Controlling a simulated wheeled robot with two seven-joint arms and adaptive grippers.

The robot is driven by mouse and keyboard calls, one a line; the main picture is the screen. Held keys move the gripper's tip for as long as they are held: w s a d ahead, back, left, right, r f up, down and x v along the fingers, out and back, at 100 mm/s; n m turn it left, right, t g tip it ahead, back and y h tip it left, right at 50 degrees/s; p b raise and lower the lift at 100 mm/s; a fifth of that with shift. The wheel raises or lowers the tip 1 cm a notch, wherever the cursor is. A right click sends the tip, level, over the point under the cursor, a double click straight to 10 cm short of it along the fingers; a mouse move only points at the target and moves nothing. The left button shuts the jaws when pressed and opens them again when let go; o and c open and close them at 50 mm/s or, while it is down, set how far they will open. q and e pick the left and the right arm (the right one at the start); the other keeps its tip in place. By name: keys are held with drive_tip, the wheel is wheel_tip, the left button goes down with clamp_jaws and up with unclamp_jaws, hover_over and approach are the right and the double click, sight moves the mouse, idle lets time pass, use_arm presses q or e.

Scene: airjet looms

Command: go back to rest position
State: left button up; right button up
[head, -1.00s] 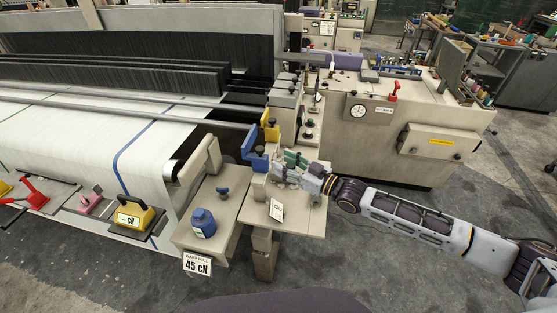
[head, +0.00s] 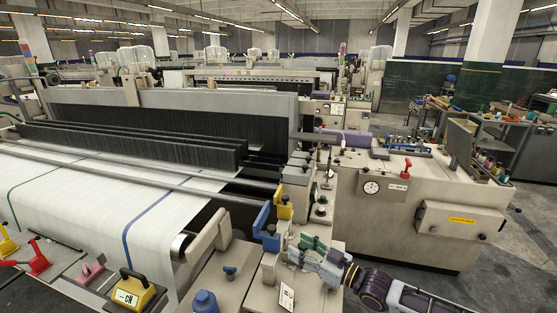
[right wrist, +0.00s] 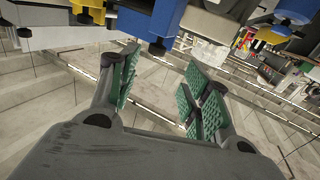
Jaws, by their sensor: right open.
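My right gripper (head: 308,247) is at the lower middle of the head view, at the right end of the loom, just right of a blue block (head: 268,218) and below a yellow block (head: 284,207). In the right wrist view the right gripper (right wrist: 160,92) shows two green-padded fingers spread apart with nothing between them. The blue block also shows above the fingers in the right wrist view (right wrist: 150,22). My left gripper is not in view.
The loom's white cloth (head: 90,190) spreads on the left. A yellow weight (head: 133,292) and a blue weight (head: 204,302) stand at the front. A beige cabinet with a dial (head: 371,187) stands right of the gripper. Grey floor is clear at far right.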

drive_tip(key=w+d+f+h, duration=0.4)
drive_tip(key=w+d+f, duration=0.15)
drive_tip(key=d, duration=0.45)
drive_tip(key=w+d+f+t+h, duration=0.1)
drive_tip(key=w+d+f+h, duration=0.2)
drive_tip(key=w+d+f, duration=0.45)
drive_tip(key=w+d+f+h, duration=0.2)
drive_tip(key=d+f+h, duration=0.2)
drive_tip(key=d, duration=0.7)
drive_tip(key=s+d+f+m+g+h, duration=0.1)
drive_tip(key=s+d+f+h, duration=0.15)
drive_tip(key=d+f, duration=0.45)
drive_tip(key=s+d+f+m+g+h, duration=0.1)
drive_tip(key=s+d+f+m+h, duration=0.2)
drive_tip(key=f, duration=0.7)
drive_tip(key=s+a+f+m+g, duration=0.25)
drive_tip(key=s+f+g, duration=0.25)
drive_tip(key=s+f, duration=1.9)
drive_tip(key=s+a+f+g+y, duration=0.1)
drive_tip(key=s+a+f, duration=0.2)
drive_tip(key=s, duration=0.9)
drive_tip(key=s+a+f+m+g, duration=0.1)
drive_tip(key=s+a+f+g, duration=0.1)
drive_tip(key=s+a, duration=0.7)
drive_tip(key=s+a+f+g+y, duration=0.1)
drive_tip(key=s+a+f, duration=0.3)
drive_tip(key=s, duration=1)
drive_tip(key=a, duration=0.2)
drive_tip(key=shift+s+a+f+g+y, duration=0.3)
drive_tip(key=shift+f+y, duration=0.05)
